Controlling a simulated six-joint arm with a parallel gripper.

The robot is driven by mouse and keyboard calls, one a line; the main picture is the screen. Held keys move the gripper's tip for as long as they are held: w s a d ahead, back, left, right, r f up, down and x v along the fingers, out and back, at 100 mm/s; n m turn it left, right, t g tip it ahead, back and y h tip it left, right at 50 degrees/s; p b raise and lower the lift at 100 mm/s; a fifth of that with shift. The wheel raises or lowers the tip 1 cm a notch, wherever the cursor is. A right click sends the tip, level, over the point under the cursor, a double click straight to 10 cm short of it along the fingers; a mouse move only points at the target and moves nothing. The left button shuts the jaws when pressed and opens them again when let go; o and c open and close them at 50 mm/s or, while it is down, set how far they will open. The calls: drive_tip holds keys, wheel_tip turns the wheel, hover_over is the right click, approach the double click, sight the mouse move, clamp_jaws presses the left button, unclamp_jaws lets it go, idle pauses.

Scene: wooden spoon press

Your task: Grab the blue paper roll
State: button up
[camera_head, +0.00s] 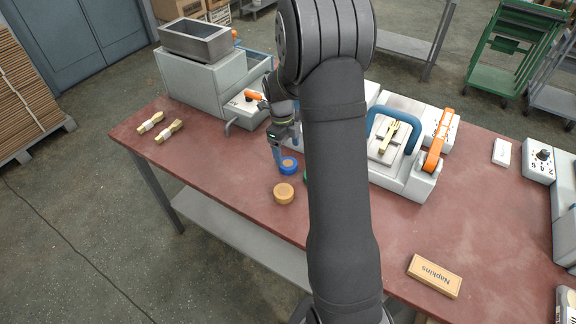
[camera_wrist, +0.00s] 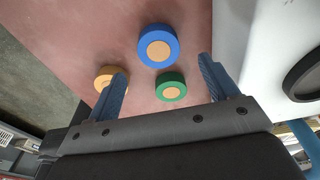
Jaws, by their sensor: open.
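The blue paper roll (camera_head: 289,166) lies flat on the red table, just beside the tip of my gripper (camera_head: 278,156). In the wrist view the blue roll (camera_wrist: 158,46) has a tan centre and sits ahead of my gripper (camera_wrist: 163,82), between the lines of its two blue fingers. The fingers are apart and nothing is between them. A yellow-orange roll (camera_head: 284,193) lies nearer the table's front edge; in the wrist view it (camera_wrist: 104,77) is partly behind the left finger. A green roll (camera_wrist: 171,87) lies close to the blue one, mostly hidden by my arm in the head view.
A white press (camera_head: 405,180) with a blue handle holds a wooden utensil. A grey machine with a metal bin (camera_head: 197,41) stands at the back left.

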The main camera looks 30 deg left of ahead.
sight(288, 163)
wheel_tip(288, 163, down, 5)
drive_tip(key=shift+d+f, duration=0.1)
drive_tip(key=shift+f, duration=0.1)
drive_tip(key=c, duration=1.1)
drive_tip(key=shift+o, duration=0.2)
drive_tip(key=shift+r, duration=0.1)
